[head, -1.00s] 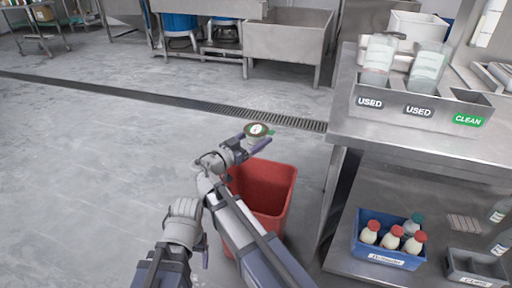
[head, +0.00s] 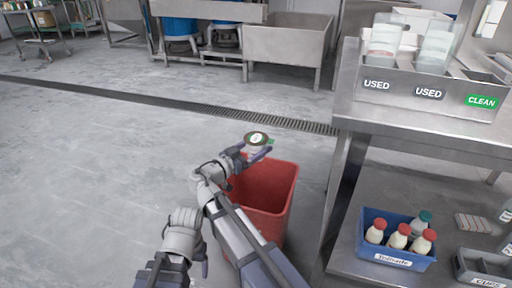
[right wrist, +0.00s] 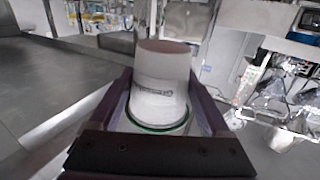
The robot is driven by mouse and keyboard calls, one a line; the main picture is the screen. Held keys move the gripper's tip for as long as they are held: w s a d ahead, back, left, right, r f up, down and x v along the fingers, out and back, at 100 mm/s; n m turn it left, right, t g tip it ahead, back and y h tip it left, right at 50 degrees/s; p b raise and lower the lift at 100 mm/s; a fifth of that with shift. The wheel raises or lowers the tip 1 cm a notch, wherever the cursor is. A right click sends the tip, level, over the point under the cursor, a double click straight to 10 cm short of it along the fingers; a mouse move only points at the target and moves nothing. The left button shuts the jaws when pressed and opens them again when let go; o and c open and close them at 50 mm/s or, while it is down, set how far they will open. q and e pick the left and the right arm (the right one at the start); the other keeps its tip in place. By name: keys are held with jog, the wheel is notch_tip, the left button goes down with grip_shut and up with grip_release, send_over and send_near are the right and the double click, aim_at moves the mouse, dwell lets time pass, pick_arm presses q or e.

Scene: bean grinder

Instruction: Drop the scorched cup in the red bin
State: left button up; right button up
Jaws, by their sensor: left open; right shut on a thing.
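My right gripper (head: 252,157) is shut on the scorched cup (head: 257,139). In the head view the cup shows a round face with a dark brownish ring and a pale centre. In the right wrist view the cup (right wrist: 158,88) is whitish, with a green rim and blurred lettering, between the two fingers. The red bin (head: 268,208) stands on the floor, its opening partly covered by my right arm. The cup appears just past the bin's far rim in the picture, held above it. My left gripper (head: 205,262) is open at lower left, mostly hidden.
A steel bench at right carries a holder (head: 425,92) with two slots marked USED and one CLEAN; clear containers stand in the USED slots. On the lower shelf are a blue crate (head: 392,258) of bottles and a grey tray (head: 482,268). The floor at left is clear.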

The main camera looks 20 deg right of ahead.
jog(key=shift+r, duration=0.1)
jog(key=o, duration=1.4)
jog(key=shift+c, duration=0.2)
notch_tip(320, 180, up, 8)
jog(key=p, duration=0.7)
jog(key=shift+p, duration=0.4)
jog(key=shift+f, duration=0.25)
notch_tip(320, 180, down, 8)
jog(key=b, duration=0.8)
notch_tip(320, 180, up, 54)
jog(key=p, duration=5.3)
jog(key=shift+w+d+p, duration=0.25)
jog(key=shift+d+p, duration=0.05)
jog(key=shift+d, duration=0.05)
